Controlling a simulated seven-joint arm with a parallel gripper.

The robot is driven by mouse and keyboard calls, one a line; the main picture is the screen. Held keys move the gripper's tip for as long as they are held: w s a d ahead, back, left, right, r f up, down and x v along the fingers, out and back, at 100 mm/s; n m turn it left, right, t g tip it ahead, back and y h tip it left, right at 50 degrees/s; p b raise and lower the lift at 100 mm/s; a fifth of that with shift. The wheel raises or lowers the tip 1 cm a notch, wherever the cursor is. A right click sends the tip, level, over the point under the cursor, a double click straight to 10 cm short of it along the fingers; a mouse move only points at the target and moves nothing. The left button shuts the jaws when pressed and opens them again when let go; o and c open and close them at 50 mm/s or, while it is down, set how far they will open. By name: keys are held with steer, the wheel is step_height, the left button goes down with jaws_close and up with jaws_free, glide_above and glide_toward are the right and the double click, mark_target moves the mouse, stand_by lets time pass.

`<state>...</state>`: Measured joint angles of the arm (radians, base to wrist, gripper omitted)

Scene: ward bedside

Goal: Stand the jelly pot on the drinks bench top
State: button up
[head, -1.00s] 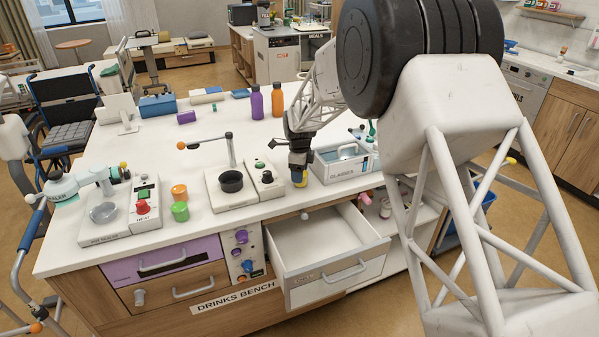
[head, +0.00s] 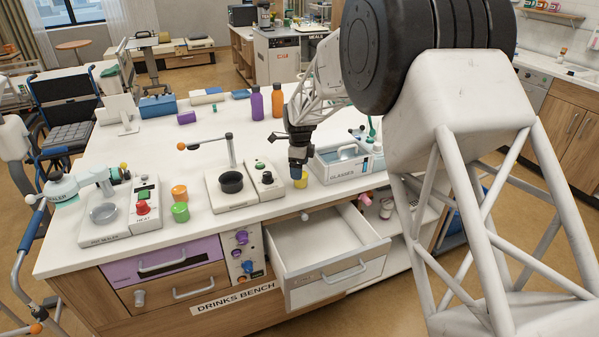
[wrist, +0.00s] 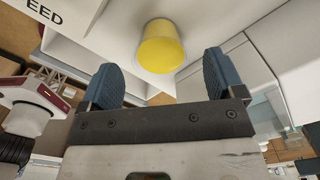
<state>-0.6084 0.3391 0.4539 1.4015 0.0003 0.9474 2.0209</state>
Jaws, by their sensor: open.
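A small yellow pot (head: 301,180), taken here as the jelly pot, stands on the white drinks bench top (head: 150,160) near its front edge. It is between the black-cupped device and the glasses box, and looks upright. My gripper (head: 298,167) is just above it, pointing down. In the wrist view the yellow pot (wrist: 161,48) lies beyond the tips of my open blue fingers (wrist: 165,75), with nothing between them. The fingers look clear of the pot.
The glasses box (head: 345,165) is close on the right. The device with a black cup (head: 231,182) is on the left. An open, empty drawer (head: 320,245) juts out below. Orange (head: 179,192) and green (head: 180,212) pots stand further left.

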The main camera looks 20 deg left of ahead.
step_height(320, 180, up, 10)
steer(key=shift+f, duration=0.25)
stand_by(0.7)
steer(key=s+d+r+n, duration=0.2)
steer(key=s+d+r, duration=0.3)
steer(key=d, duration=0.6)
steer(key=s+d+r+n+t, duration=0.1)
steer(key=s+d+r+n, duration=0.3)
steer(key=d, duration=0.7)
steer(key=s+d+r+n, duration=0.1)
steer(key=s+d+r, duration=0.5)
steer(key=d, duration=0.5)
steer(key=s+d+f+n, duration=0.1)
steer(key=s+d+n, duration=0.2)
steer(key=s+d, duration=0.3)
steer(key=s+d+f+n+t, duration=0.1)
steer(key=s+d, duration=0.6)
steer(key=s, duration=0.7)
steer(key=s+d+f+n, duration=0.3)
steer(key=s+d+n, duration=0.2)
steer(key=s, duration=0.6)
steer(key=shift+d+t, duration=0.3)
steer(key=shift+d, duration=0.75)
